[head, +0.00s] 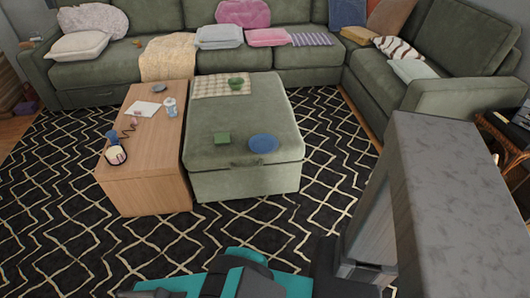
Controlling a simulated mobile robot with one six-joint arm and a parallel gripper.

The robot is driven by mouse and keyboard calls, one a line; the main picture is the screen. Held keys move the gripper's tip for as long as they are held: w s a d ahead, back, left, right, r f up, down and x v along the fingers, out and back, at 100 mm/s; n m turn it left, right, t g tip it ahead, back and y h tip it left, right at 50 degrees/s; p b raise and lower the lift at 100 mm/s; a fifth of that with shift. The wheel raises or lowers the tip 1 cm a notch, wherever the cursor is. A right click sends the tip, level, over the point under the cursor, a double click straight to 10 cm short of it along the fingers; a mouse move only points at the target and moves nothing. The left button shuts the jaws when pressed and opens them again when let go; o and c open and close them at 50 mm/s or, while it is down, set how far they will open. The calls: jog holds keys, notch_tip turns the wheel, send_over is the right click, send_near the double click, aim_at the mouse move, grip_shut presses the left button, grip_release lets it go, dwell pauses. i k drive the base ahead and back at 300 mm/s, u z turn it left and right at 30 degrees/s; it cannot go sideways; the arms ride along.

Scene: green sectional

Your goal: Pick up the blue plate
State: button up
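The blue plate (263,143) lies flat on the front right part of the green ottoman (240,170). Nothing covers it. Part of my own arm shows at the bottom and right of the head view, in front of the ottoman. My gripper's fingertips cannot be made out, so its state does not show.
A wooden table (152,185) with small items stands against the ottoman's left side. A green sectional (455,50) wraps the back and right. Patterned rug (60,200) is clear in front.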

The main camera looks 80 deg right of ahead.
aim_at(263, 144)
jog(key=u, duration=0.05)
jog(key=k, duration=1.35)
jog(key=z, duration=0.15)
jog(key=i, duration=0.9)
jog(key=u, duration=0.1)
